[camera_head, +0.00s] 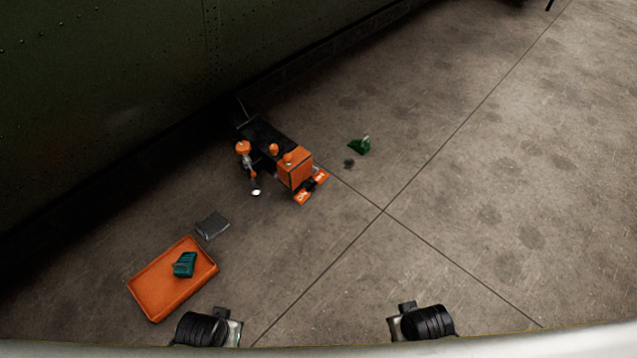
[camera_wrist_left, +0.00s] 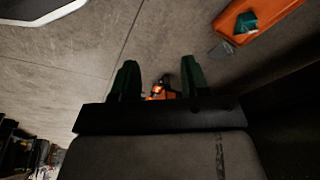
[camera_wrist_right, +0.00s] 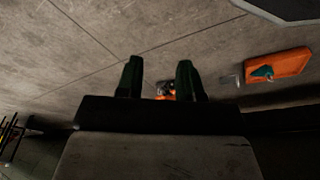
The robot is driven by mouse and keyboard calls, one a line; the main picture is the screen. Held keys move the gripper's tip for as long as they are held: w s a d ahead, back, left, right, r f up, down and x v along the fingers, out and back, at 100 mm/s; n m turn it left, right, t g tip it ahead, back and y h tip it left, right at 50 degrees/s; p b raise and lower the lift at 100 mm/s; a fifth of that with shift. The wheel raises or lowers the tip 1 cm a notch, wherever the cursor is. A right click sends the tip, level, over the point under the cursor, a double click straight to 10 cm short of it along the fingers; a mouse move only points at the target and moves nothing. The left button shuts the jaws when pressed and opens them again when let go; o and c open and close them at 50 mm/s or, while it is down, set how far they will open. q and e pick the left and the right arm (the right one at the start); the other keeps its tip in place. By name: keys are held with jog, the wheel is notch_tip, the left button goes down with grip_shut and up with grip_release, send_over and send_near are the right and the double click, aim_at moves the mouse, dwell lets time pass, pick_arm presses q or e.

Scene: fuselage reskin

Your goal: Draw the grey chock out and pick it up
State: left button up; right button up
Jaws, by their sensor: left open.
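A small grey piece (camera_head: 212,226), which looks like the grey chock, lies on the floor just off the upper right end of the orange tray (camera_head: 160,299). It also shows in the left wrist view (camera_wrist_left: 222,51) and faintly in the right wrist view (camera_wrist_right: 232,80). My left gripper (camera_wrist_left: 160,66) is open, with its two dark green fingers apart and nothing between them in its grasp. My right gripper (camera_wrist_right: 160,67) is also open and empty. Both are well away from the grey piece. In the head view only dark wrist parts show at the bottom edge.
A teal block (camera_head: 184,264) sits in the tray. An orange and black wheeled machine (camera_head: 294,168) stands on the floor beside the dark green riveted fuselage wall (camera_head: 100,80). A small green object (camera_head: 359,147) lies to its right. The concrete floor at the right is clear.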

pick_arm(q)
jog(key=s+a+f+p, duration=0.1)
jog(key=s+f+p, duration=0.1)
jog(key=s+p, duration=0.6)
jog(key=s+a+f+g+p, duration=0.1)
jog(key=s+a+f+p, duration=0.1)
jog(key=s+p, duration=0.6)
jog(key=shift+s+f+g+p, duration=0.35)
jog(key=shift+s+f, duration=0.45)
jog(key=shift+s, duration=0.4)
pick_arm(e)
jog(key=s+d+f, duration=0.1)
jog(key=s+f, duration=0.1)
jog(key=s, duration=0.7)
jog(key=s+d+f+g, duration=0.1)
jog(key=s+d+f, duration=0.1)
jog(key=s, duration=0.7)
jog(key=shift+s+f+g, duration=0.2)
jog(key=shift+f+g, duration=0.1)
jog(key=shift+f, duration=0.5)
pick_arm(q)
jog(key=shift+a, duration=0.15)
pick_arm(e)
jog(key=shift+d, duration=0.1)
